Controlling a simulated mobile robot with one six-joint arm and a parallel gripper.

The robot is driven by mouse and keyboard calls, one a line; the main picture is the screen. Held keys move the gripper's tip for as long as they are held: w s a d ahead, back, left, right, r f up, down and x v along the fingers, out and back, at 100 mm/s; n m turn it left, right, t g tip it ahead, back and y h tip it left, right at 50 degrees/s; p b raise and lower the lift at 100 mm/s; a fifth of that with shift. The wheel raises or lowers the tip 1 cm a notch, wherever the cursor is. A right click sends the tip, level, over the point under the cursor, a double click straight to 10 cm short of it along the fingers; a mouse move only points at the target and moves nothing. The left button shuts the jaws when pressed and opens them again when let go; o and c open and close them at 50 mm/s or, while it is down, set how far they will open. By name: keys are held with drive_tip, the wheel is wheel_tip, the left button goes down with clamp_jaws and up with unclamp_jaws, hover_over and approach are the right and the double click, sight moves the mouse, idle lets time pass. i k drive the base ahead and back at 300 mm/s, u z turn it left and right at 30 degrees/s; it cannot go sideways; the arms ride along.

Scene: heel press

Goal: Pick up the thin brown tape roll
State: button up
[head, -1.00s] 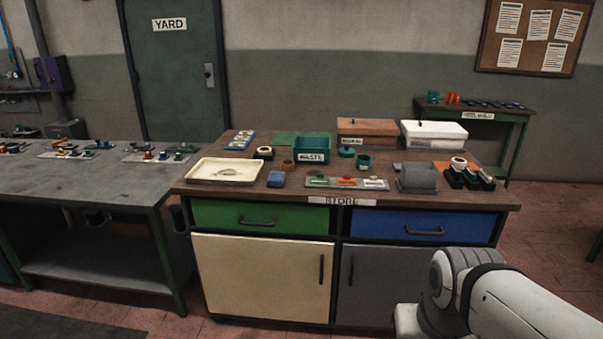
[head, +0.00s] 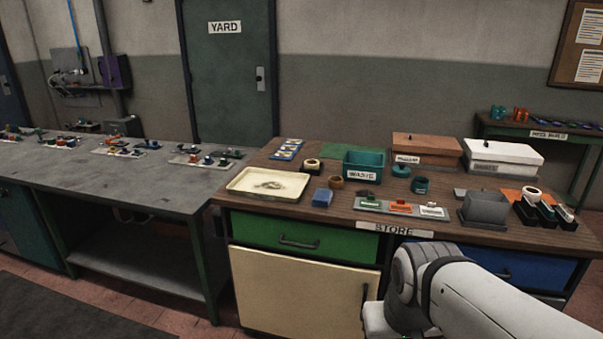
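A small brown ring (head: 336,182), which looks like the brown tape roll, stands on the wooden STORE bench (head: 300,212). It is behind and right of a blue block (head: 322,198) and in front of the teal WASTE bin (head: 363,167). It is too small to judge how thin it is. A cream-and-black roll (head: 312,165) lies behind it to the left. Another pale roll (head: 531,194) is at the bench's right side. My arm crosses the lower right of the head view, in front of the bench. My gripper's fingers do not show.
A cream tray (head: 268,184) is at the bench's left, with a grey labelled strip (head: 400,208) near the front edge. A grey table (head: 120,180) adjoins on the left.

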sight(336, 183)
drive_tip(key=u, duration=0.2)
drive_tip(key=i, duration=1.9)
drive_tip(key=z, duration=0.65)
drive_tip(key=k, duration=0.8)
drive_tip(key=z, duration=0.15)
drive_tip(key=i, duration=0.8)
drive_tip(key=u, duration=0.05)
